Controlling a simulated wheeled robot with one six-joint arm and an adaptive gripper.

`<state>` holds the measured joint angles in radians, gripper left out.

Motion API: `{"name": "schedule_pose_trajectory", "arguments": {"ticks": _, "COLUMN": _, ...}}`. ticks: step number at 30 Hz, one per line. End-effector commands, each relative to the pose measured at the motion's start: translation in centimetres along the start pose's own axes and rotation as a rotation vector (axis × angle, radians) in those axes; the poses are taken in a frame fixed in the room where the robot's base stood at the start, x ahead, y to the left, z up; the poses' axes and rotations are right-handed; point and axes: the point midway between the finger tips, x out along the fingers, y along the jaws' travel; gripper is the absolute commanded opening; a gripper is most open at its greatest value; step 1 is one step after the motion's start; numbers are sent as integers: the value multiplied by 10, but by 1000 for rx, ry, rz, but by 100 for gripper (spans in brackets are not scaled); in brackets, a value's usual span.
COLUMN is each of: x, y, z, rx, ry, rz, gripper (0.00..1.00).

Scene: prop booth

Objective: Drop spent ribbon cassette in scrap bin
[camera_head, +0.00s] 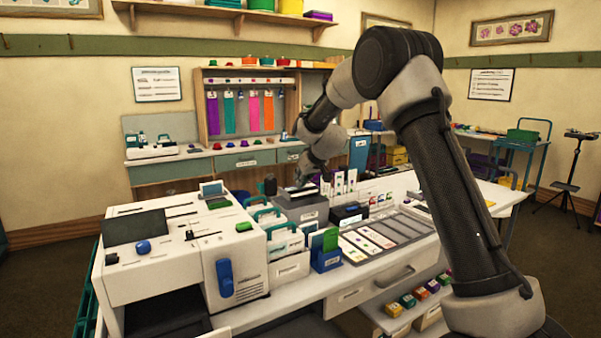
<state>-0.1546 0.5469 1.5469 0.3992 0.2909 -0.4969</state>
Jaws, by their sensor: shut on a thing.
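My gripper (307,176) is small and partly hidden by my own arm, low over a grey box (304,212) in the middle of the near table. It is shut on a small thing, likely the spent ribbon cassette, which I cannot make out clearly. A dark flat piece shows on top of the grey box, just under the fingers; I cannot tell whether it is apart from what I hold. I cannot pick out the scrap bin for sure in this view.
A large white machine (185,240) with a blue handle fills the near table's left. White holders, a blue card holder (325,250) and a black box (349,215) crowd around the grey box. A card tray (388,235) lies to the right. The table's right end is clearer.

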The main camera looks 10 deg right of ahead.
Motion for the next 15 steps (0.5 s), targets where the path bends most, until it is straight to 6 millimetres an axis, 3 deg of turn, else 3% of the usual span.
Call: {"name": "schedule_pose_trajectory", "arguments": {"ticks": 15, "x": 34, "y": 0, "z": 34, "rx": 0, "ry": 0, "rz": 0, "gripper": 0}}
